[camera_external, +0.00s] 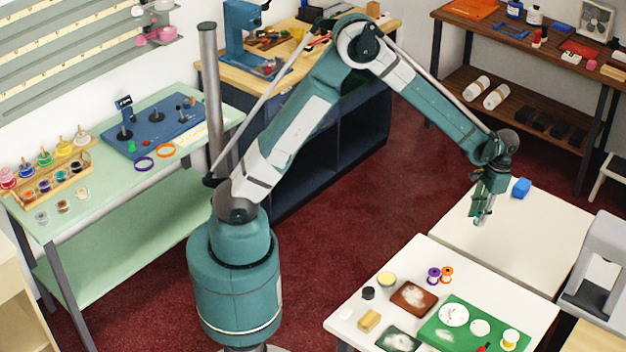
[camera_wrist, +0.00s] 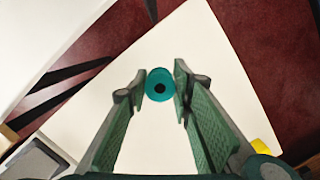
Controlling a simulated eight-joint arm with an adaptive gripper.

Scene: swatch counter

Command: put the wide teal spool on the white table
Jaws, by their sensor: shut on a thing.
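In the external view my gripper (camera_external: 482,216) points down over the left part of a bare white table (camera_external: 535,238); the spool is hard to make out there against the green fingers. The white tabletop (camera_wrist: 225,85) lies below the spool in the wrist view. I cannot tell whether the spool touches it.
A nearer white table (camera_external: 345,318) holds a green board (camera_external: 455,340), purple (camera_external: 434,275) and orange (camera_external: 447,273) spools and small items. A grey chair (camera_external: 597,270) stands at right.

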